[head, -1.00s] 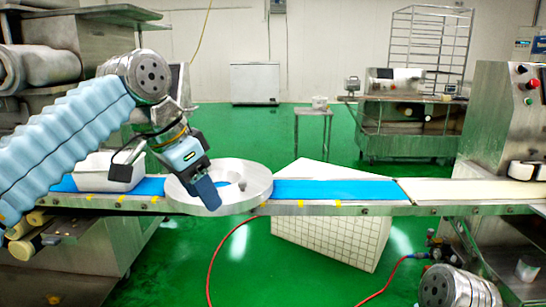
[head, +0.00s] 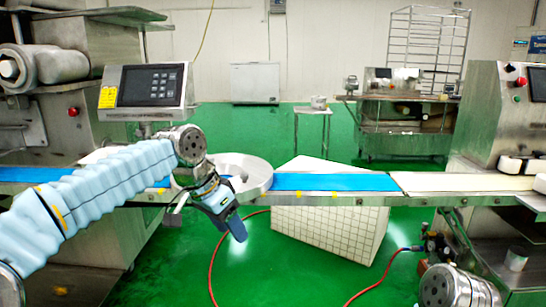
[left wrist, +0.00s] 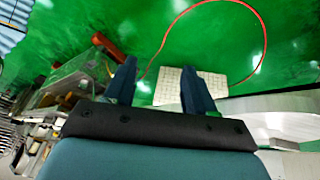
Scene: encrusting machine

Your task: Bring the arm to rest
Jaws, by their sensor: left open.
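My left gripper (head: 238,226) hangs in front of the conveyor, pointing down and to the right, just below the round metal plate. In the left wrist view its two dark fingers (left wrist: 158,85) are spread apart with nothing between them. My left arm in its light blue sleeve comes in from the left, low across the picture. At the lower right of the head view a joint of my right arm shows; the right gripper is out of view.
The conveyor's blue belt (head: 335,182) runs across the middle, with the round metal plate (head: 255,178) on it. A control panel (head: 150,86) stands at the left. A white gridded block (head: 330,228) is under the belt. A red hose (head: 222,250) lies on the green floor.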

